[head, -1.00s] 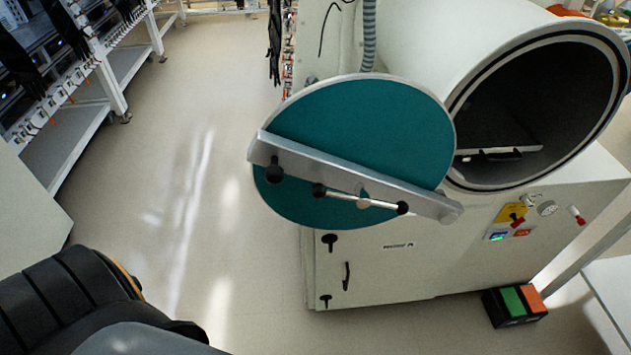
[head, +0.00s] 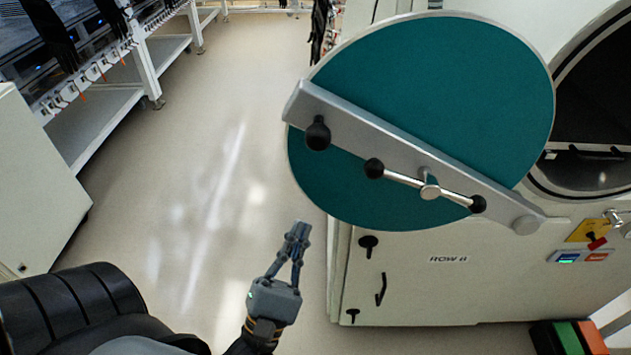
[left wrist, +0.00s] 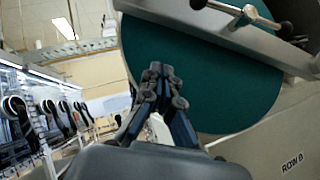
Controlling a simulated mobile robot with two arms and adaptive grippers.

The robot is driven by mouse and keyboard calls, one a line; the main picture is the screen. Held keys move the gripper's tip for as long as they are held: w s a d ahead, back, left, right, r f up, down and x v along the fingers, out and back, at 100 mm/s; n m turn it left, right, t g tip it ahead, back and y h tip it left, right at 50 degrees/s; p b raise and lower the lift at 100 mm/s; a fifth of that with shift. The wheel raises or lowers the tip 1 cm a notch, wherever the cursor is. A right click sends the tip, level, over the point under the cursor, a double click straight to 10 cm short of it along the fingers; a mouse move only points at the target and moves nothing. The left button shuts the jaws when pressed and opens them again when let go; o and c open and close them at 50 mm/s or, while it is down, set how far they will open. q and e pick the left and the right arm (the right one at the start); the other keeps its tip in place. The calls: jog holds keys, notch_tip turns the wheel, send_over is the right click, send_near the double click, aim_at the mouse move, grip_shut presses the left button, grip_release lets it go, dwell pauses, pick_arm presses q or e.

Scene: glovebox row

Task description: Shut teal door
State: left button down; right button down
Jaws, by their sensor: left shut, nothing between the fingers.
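The teal door (head: 450,75) is a round disc that stands open, swung out to the left of the dark round chamber opening (head: 600,110). A grey metal bar (head: 400,145) crosses its face, with a black knob (head: 318,133) at the left end and a T-handle (head: 428,190) near the middle. My left gripper (head: 299,230) is shut and empty, below the door's lower left edge and apart from it in the head view. In the left wrist view the shut fingers (left wrist: 157,72) overlap the teal door (left wrist: 190,75); contact cannot be told. My right gripper is not in view.
A green and orange pedal box (head: 570,338) stands on the floor at the lower right. Benches (head: 110,115) line the left. The floor between is clear.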

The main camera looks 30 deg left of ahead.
aim_at(334, 166)
pick_arm(q)
jog(key=p+x, duration=0.1)
jog(key=x, duration=0.3)
jog(key=d+r+p+x, duration=0.1)
jog(key=p+x, duration=0.1)
jog(key=x, duration=0.2)
jog(key=s+d+p+x, duration=0.1)
jog(key=p+x, duration=0.1)
jog(key=x, duration=0.2)
jog(key=shift+w+r, duration=0.15)
jog(key=shift+r, duration=0.3)
